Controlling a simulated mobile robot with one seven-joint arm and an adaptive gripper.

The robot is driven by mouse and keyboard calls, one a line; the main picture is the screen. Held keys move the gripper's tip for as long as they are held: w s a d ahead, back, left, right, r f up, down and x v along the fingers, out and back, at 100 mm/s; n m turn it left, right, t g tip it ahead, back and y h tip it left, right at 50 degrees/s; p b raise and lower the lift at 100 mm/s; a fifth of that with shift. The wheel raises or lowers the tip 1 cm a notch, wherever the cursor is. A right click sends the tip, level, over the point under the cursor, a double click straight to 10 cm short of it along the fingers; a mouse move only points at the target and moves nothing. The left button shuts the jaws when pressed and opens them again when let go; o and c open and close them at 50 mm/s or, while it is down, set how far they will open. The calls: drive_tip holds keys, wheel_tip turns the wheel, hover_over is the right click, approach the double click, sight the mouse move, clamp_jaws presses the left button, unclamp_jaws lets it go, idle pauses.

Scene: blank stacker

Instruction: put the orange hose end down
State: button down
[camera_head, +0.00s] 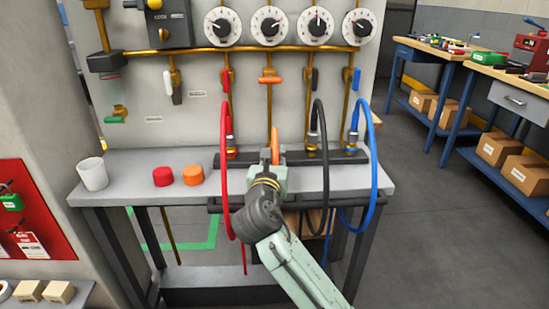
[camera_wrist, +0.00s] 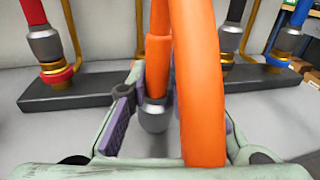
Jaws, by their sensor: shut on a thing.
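The orange hose end (camera_wrist: 154,116) has a grey metal collar and sits between the purple-padded fingers of my gripper (camera_wrist: 168,108). My gripper is shut on it, and an orange loop of hose (camera_wrist: 200,85) crosses the near side of the wrist view. In the head view my gripper (camera_head: 273,165) is over the grey bench (camera_head: 327,182), with a bit of orange hose (camera_head: 275,140) above it. The collar points down in front of the dark connector rail (camera_wrist: 107,88). Whether it touches anything below is hidden.
On the rail, the red hose (camera_head: 225,120) stands to the left, and the black hose (camera_head: 318,120) and blue hose (camera_head: 372,150) to the right. An orange cap (camera_head: 193,175), a red cap (camera_head: 163,176) and a white cup (camera_head: 92,174) stand on the bench's left part.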

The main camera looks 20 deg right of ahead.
drive_tip(key=shift+f, duration=0.2)
drive_tip(key=c, duration=1.5)
unclamp_jaws()
drive_tip(key=shift+o, duration=0.2)
drive_tip(key=shift+r, duration=0.1)
